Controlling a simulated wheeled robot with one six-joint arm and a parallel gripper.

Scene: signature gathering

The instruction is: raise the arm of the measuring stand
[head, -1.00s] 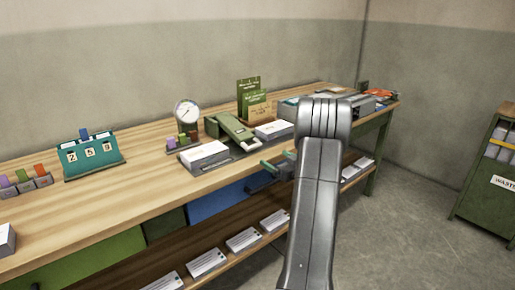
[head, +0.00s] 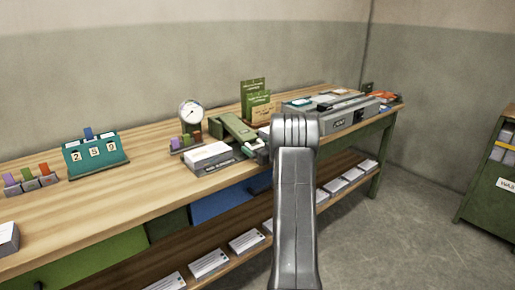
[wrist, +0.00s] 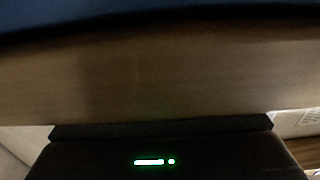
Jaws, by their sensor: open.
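A dial gauge on a post (head: 191,117) stands at the back of the bench, its white round face toward me. To its right is a green device with a long sloping arm (head: 236,128). I cannot tell for sure which of the two is the measuring stand. My own arm hides part of this area. The wrist view is dark and shows a brown wooden surface (wrist: 160,80) close up.
A stack of white cards in a tray (head: 210,156) lies just left of my gripper. Small coloured blocks (head: 186,142) stand by the gauge. A teal number holder (head: 95,153) is farther left. A grey machine (head: 342,118) sits to the right. Bare bench (head: 110,205) shows front left.

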